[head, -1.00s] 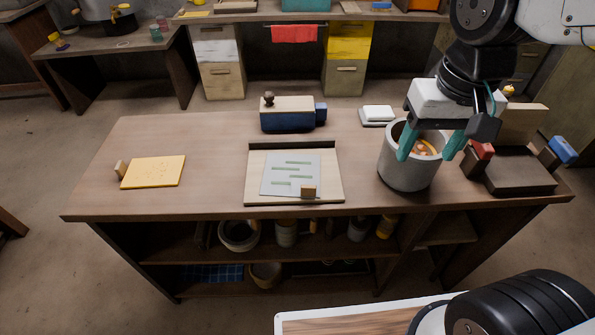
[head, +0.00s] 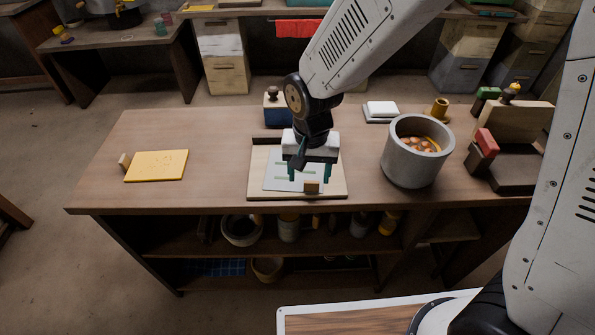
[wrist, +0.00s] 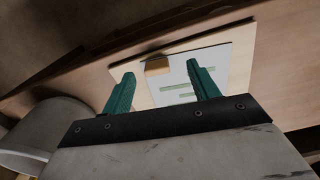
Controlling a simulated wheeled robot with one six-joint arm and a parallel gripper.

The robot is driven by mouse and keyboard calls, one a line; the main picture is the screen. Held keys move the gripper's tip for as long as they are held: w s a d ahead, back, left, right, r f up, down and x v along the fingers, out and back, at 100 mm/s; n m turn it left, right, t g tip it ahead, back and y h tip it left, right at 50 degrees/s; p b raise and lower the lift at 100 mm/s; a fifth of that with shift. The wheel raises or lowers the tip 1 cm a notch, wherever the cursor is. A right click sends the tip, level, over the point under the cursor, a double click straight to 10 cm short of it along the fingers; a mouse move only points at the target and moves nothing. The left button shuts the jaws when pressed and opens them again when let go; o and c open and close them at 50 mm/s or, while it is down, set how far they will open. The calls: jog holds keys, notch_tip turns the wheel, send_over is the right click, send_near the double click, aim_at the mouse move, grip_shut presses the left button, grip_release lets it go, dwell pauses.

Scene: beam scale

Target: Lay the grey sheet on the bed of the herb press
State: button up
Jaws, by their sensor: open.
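The grey sheet (head: 274,178) with pale green bars lies flat on a pale wooden board (head: 262,190) at the middle of the bench. It also shows in the wrist view (wrist: 174,86). A small brown block (head: 312,189) is at the sheet's front right corner. My gripper (head: 310,178) is open and empty, pointing down over the sheet and hiding part of it. In the wrist view the block (wrist: 157,66) shows between the fingertips. What looks like the herb press, with a dark bed (head: 510,178) and a raised wooden lid (head: 522,128), stands at the right, partly hidden by my arm.
A grey pot (head: 412,165) with orange pieces inside stands between the board and the press. A yellow board (head: 157,166) lies at the left. A blue box (head: 278,116) and a white block (head: 381,110) are behind. The bench between the yellow and pale boards is clear.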

aim_at(312, 183)
jog(key=f, duration=0.3)
jog(key=shift+w+d+f, duration=0.3)
jog(key=shift+d+f, duration=0.1)
jog(key=shift+f, duration=0.5)
jog(key=c, duration=1.2)
jog(key=shift+r, duration=0.1)
